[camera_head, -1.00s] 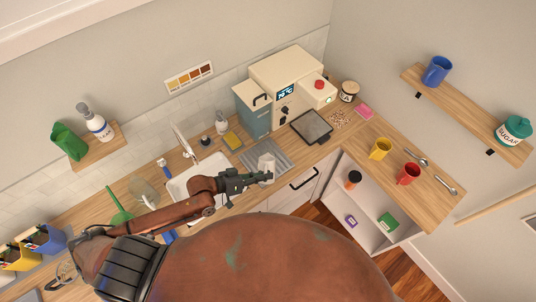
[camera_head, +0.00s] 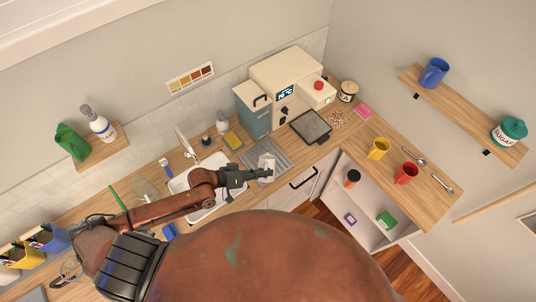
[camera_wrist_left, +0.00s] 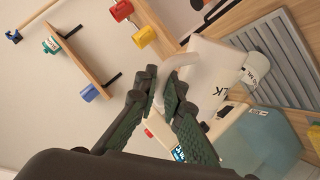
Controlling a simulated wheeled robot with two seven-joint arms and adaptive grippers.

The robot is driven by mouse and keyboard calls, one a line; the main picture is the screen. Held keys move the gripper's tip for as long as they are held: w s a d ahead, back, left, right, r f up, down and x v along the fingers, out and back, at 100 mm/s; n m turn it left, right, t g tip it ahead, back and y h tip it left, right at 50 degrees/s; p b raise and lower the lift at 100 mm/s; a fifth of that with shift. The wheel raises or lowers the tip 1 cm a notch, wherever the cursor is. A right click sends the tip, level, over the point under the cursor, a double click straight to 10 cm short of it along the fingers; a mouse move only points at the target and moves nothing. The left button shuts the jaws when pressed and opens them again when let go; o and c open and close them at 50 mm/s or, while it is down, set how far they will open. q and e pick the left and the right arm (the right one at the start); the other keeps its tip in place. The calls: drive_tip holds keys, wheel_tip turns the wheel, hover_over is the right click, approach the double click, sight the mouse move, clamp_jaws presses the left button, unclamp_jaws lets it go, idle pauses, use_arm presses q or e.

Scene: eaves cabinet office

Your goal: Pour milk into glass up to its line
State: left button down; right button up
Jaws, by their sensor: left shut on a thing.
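A white milk jug (camera_head: 266,163) shows in the head view in front of the grey ribbed drain mat (camera_head: 280,151). In the left wrist view the milk jug (camera_wrist_left: 209,76) is tilted in the picture, and the letters "LK" show on its side. My left gripper (camera_head: 248,178) is shut on the jug's handle; its fingers (camera_wrist_left: 163,97) close around the handle in the wrist view. I cannot tell whether the jug touches the counter. My right gripper is not in view.
The sink (camera_head: 180,183) lies left of the jug. A cream coffee machine (camera_head: 285,75), a teal container (camera_head: 253,115) and a dark tray (camera_head: 311,127) stand behind. Yellow (camera_head: 378,149) and red (camera_head: 406,173) mugs stand on the right counter.

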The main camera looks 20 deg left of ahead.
use_arm(q)
drive_tip(key=shift+r, duration=0.15)
idle(0.4)
drive_tip(key=shift+w+r+g+p, duration=0.25)
drive_tip(key=shift+r+g+p, duration=0.1)
drive_tip(key=shift+p, duration=0.15)
drive_tip(key=shift+w+r+n, duration=0.2)
drive_tip(key=shift+r+n, duration=0.05)
drive_tip(key=shift+n, duration=0.15)
drive_tip(key=shift+a, duration=0.1)
drive_tip(key=shift+s+f+b, duration=0.3)
drive_tip(key=shift+s+f, duration=0.05)
drive_tip(key=shift+f, duration=0.3)
drive_tip(key=shift+s+f+m, duration=0.15)
drive_tip(key=shift+f+m, duration=0.05)
drive_tip(key=shift+m, duration=0.2)
